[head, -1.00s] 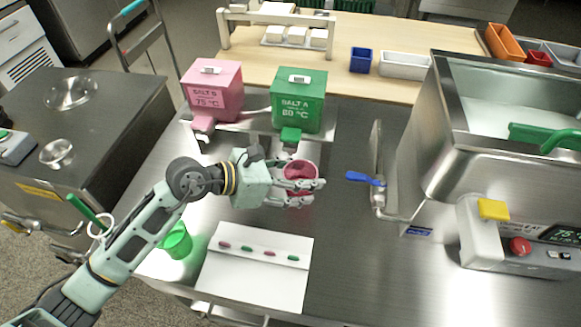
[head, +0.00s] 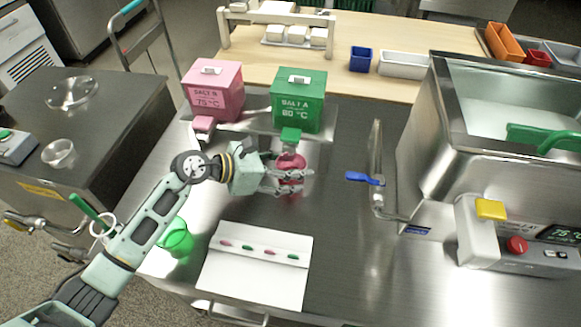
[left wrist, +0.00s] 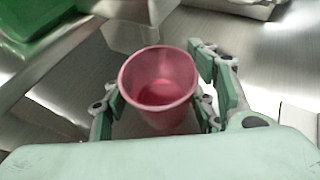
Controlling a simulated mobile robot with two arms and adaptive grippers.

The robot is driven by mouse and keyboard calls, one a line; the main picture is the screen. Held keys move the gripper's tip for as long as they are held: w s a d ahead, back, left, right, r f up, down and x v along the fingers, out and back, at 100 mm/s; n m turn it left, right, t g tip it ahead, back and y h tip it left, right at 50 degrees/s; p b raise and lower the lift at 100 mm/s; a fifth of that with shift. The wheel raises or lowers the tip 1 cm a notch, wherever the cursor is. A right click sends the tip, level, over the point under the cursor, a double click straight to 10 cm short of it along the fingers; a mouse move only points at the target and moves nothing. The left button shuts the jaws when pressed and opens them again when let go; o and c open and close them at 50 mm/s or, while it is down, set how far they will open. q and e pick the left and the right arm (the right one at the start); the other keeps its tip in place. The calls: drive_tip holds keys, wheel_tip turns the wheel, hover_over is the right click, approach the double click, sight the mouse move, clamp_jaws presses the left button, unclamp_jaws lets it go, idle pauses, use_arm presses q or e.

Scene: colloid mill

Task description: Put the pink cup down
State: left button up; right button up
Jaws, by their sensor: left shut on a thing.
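The pink cup (head: 291,163) is in my left gripper (head: 290,180), near the green Salt A dispenser (head: 298,100). In the head view the cup's rim lies just under the dispenser's green spout, and the fingers cover much of its side. In the left wrist view the cup (left wrist: 158,85) stands open end up between the two fingers, with a pinkish-red inside. My left gripper (left wrist: 165,100) is shut on it. I cannot tell whether the cup's base touches the steel surface. My right gripper is not in view.
A pink Salt B dispenser (head: 213,90) stands left of the green one. A green cup (head: 177,238) and a white card (head: 256,268) with colored marks are nearer the front. A steel mill with a blue-handled valve (head: 364,178) is at right. Bare steel lies between.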

use_arm(q)
drive_tip(key=o, duration=1.2)
drive_tip(key=shift+f, duration=0.1)
drive_tip(key=shift+r, duration=0.2)
drive_tip(key=b+v, duration=0.1)
drive_tip(key=v, duration=1.1)
drive_tip(key=shift+b, duration=0.35)
drive_tip(key=shift+f, duration=0.1)
